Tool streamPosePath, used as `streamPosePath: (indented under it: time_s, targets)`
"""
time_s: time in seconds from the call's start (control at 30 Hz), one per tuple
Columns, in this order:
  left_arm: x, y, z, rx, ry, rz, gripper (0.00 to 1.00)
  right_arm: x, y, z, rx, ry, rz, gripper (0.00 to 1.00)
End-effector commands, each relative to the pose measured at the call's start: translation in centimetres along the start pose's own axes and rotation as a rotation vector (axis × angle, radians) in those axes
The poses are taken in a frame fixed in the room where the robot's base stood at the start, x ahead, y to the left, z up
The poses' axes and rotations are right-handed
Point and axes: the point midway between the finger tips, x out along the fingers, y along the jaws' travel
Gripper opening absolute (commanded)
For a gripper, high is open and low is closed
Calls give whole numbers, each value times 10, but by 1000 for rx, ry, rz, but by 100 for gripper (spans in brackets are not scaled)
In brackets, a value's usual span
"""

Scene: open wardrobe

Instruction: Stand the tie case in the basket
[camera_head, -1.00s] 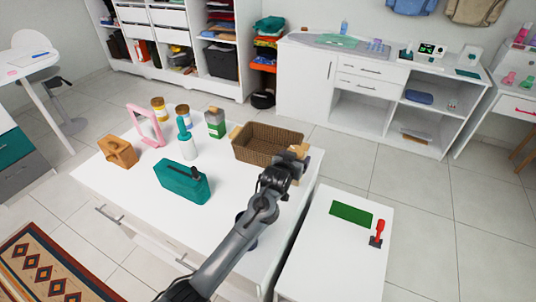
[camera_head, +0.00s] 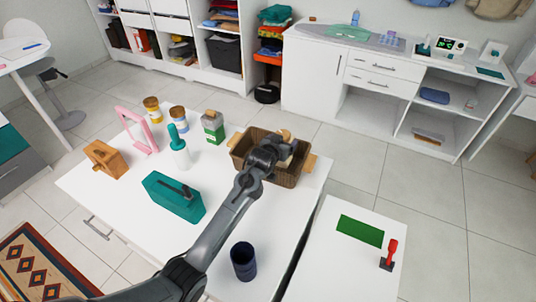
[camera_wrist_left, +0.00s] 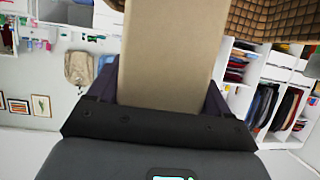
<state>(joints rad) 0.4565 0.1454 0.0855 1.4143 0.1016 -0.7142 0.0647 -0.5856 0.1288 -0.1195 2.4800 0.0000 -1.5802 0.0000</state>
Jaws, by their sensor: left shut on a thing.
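A tan, flat-sided case, which I take to be the tie case, is between the fingers of my left gripper (camera_head: 277,153). The case (camera_wrist_left: 172,55) fills the middle of the left wrist view and runs out of its top edge; in the head view only small tan parts show past the gripper. The brown woven basket (camera_head: 290,179) with light wooden handles stands at the table's back right. The gripper is over the basket's opening. The basket weave (camera_wrist_left: 270,17) shows beside the case in the wrist view. The case's lower end and any contact with the basket are hidden.
Left of the basket stand a green-and-white carton (camera_head: 213,128), a white bottle with teal top (camera_head: 179,148), jars (camera_head: 153,109) and a pink frame (camera_head: 135,130). A teal case (camera_head: 173,197) and dark blue cup (camera_head: 243,261) stand nearer. A white side table (camera_head: 335,270) is at right.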

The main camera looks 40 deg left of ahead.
Motion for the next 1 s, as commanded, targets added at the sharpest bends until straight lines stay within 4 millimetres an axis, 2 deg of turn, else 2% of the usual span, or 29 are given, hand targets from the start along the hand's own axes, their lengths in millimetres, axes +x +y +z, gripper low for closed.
streamPosePath:
  time_s: [0.1,0.33,0.57,0.8,1.0]
  targets:
    - [5,-25,14,0,1,-3,42,5,0,2,0,0,0,43]
    - [10,-52,29,0,2,0,42,8,-1,1,4,4,-2,43]
    - [12,-57,35,0,3,1,42,10,-2,1,9,6,-7,43]
    - [23,-56,63,-1,0,1,42,18,-3,3,11,8,-8,43]
    - [26,-56,68,0,3,1,42,19,-3,3,10,8,-8,43]
